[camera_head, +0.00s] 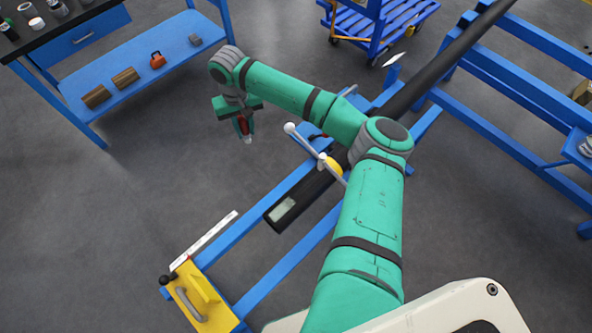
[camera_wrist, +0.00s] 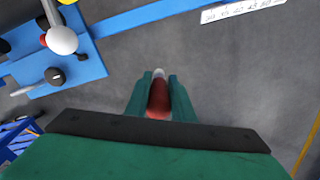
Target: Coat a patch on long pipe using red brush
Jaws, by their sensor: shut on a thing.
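My gripper (camera_head: 243,124) is shut on the red brush (camera_head: 243,128), which hangs with its pale tip pointing down over open floor. In the wrist view the red brush (camera_wrist: 158,98) sits between the two green fingers, with its whitish end away from me. The long dark pipe (camera_head: 408,92) lies slantwise on a blue stand, to the right of my gripper and apart from the brush. A pale rectangular patch (camera_head: 283,209) shows near the pipe's lower left end. My arm hides part of the pipe's middle.
A blue shelf bench (camera_head: 140,78) with several small items stands at upper left. A white rod with ball ends (camera_head: 303,141) rises beside the pipe. A yellow fixture (camera_head: 203,297) is at the stand's front end. A blue cart (camera_head: 372,22) stands behind. Floor at left is clear.

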